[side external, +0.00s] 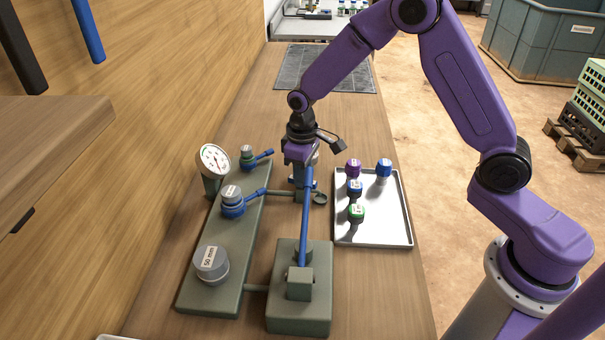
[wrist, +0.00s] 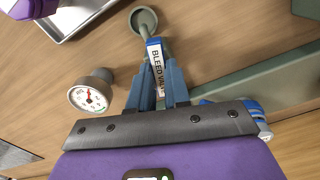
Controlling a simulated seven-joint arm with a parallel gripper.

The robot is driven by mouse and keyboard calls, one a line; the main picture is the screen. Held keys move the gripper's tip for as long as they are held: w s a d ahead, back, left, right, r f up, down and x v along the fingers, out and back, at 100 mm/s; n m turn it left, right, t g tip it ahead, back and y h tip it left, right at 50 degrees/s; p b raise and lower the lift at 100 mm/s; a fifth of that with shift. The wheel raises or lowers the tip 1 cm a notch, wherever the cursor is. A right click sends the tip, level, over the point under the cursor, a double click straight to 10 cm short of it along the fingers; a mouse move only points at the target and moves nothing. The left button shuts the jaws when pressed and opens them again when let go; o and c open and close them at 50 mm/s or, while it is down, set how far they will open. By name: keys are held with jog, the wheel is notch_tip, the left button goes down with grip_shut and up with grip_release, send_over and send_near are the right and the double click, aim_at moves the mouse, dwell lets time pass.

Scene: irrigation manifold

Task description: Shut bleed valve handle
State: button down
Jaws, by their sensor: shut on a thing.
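The bleed valve handle (wrist: 154,48) is a blue piece with a white label reading "BLEED VALVE" in the wrist view. My gripper (wrist: 158,68) is shut on it, with one grey-blue finger on each side and the lower part of the label between them. A round green cup (wrist: 144,20) lies just beyond the handle; it also shows in the side view (side external: 319,198). In the side view my gripper (side external: 303,182) points down at the valve, right of the manifold plate (side external: 215,225). The handle is mostly hidden there by the fingers and a long blue lever (side external: 305,220).
The long lever rises from a green block (side external: 298,320) in front of my gripper. A gauge (side external: 213,160) and blue-handled valves (side external: 233,205) stand on the left. A white tray (side external: 373,233) with several coloured-cap bottles lies right. Bare bench lies behind, before a dark mat (side external: 325,68).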

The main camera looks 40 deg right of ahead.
jog(key=m, duration=0.5)
jog(key=shift+m, duration=2.4)
jog(key=c, duration=1.1)
grip_release()
notch_tip(320, 180, up, 18)
jog(key=shift+f, duration=0.25)
jog(key=shift+o, duration=0.4)
